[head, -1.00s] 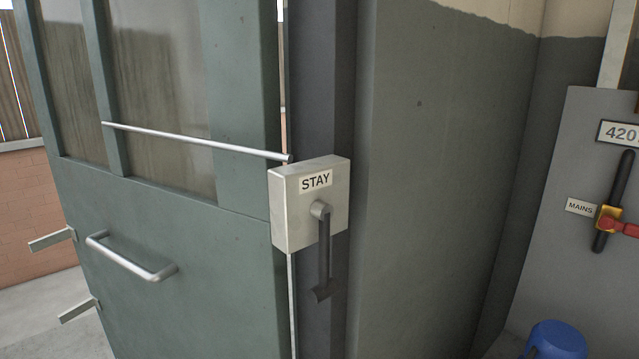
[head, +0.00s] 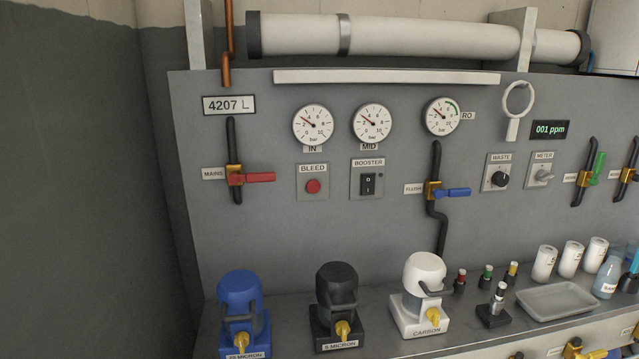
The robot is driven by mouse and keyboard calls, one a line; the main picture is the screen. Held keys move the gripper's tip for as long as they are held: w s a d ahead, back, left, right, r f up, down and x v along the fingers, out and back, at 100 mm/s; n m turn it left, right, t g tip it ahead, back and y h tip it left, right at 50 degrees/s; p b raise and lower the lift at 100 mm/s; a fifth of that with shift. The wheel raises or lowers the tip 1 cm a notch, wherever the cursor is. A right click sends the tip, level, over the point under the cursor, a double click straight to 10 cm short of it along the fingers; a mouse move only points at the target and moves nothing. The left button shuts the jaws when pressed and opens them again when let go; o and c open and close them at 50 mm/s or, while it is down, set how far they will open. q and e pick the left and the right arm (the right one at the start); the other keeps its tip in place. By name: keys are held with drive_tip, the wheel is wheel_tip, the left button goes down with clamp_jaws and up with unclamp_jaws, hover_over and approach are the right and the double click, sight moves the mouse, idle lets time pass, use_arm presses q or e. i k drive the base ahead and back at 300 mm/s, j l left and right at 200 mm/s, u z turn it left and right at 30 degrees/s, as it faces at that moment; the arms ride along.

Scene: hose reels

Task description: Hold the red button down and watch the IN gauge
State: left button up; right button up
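The red button (head: 313,186) sits on a grey plate labelled BLEED on the grey panel (head: 270,240). It looks unpressed as far as I can tell, and nothing touches it. The IN gauge (head: 313,125) is a round white dial just above it, marked in bar, with a red needle pointing to the upper left, near the 2. A MID gauge (head: 372,123) is to its right, and an RO gauge (head: 443,116) further right. Neither of my grippers is in the head view.
A MAINS valve with a red lever (head: 260,177) is left of the button, a BOOSTER switch (head: 368,184) right of it. Below, blue (head: 240,300), black (head: 337,298) and white (head: 424,280) filter housings stand on the bench. A tray (head: 557,300) and bottles are at right.

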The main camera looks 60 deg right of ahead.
sight(313, 186)
drive_tip(key=z, duration=1.7)
